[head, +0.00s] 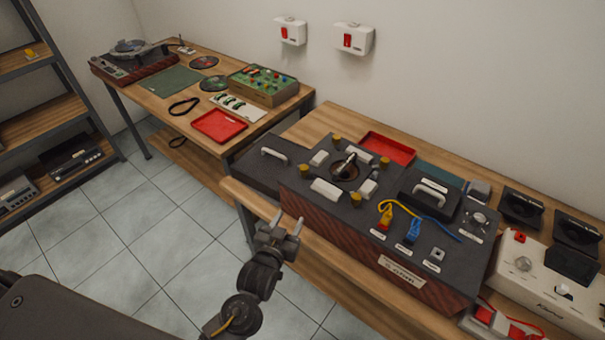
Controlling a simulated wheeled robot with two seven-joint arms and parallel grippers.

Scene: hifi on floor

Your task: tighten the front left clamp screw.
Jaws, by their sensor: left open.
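A dark speaker-like unit with wood sides (345,235) lies on the near bench. Several brass clamp screws surround the round opening in its top. The front left one (303,170) stands near the unit's left end, and the front right one (356,199) is closer to the front edge. The two back ones are at the back left (336,140) and back right (385,162). My left gripper (287,226) is open and empty, in front of the bench edge and apart from the front left screw. My right gripper is out of view.
A dark lid with a handle (270,157) lies left of the unit. Yellow and blue cables (408,208) lie on its right part. A red tray (388,148) is behind it, and a white device (540,275) stands right. Open tiled floor (150,225) lies left.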

